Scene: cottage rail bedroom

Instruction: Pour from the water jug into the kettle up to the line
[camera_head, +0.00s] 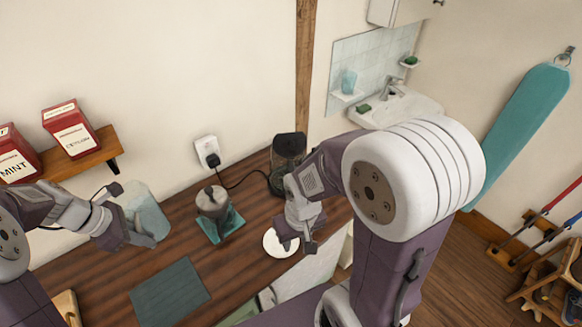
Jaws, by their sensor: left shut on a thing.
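The water jug (150,214) is a pale blue, see-through vessel at the left of the wooden counter. My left gripper (128,228) is shut on it from its left side; the jug looks slightly tilted. The kettle (287,158) is dark and glassy with a black top, standing at the back of the counter, corded to the wall socket. Its lower right is partly hidden by my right arm. I cannot make out the line or any water level. My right gripper (297,245) is open and empty, in front of the kettle above a white round disc (271,243).
A grey metal pot (213,204) on a teal mat (220,229) stands between jug and kettle. A dark green mat (169,291) lies at the front. The black cord (242,184) crosses the back. A shelf (82,160) with red tins overhangs the left.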

